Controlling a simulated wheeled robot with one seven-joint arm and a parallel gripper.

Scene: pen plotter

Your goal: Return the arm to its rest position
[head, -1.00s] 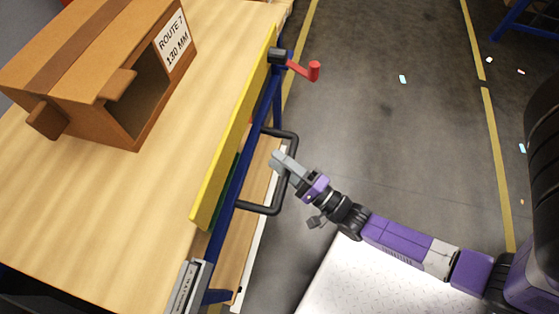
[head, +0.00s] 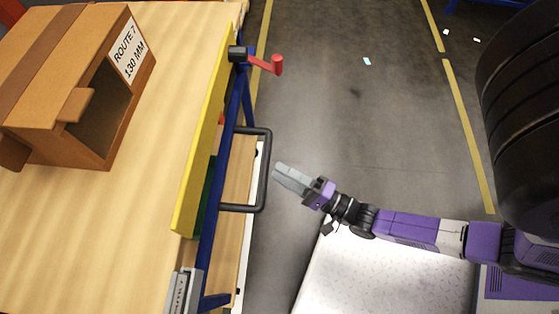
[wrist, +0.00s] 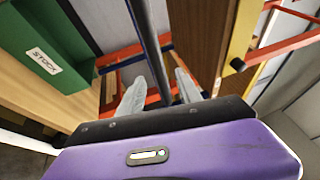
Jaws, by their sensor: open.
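My purple arm stretches in from the right over the floor and a white plate.
A cardboard box (head: 45,75) labelled "ROUTE 7 130 MM" lies on the wooden table (head: 110,235). A yellow rail (head: 200,150) and a red crank (head: 275,64) line its edge. A green "STOCK" bin (wrist: 45,55) shows in the wrist view.

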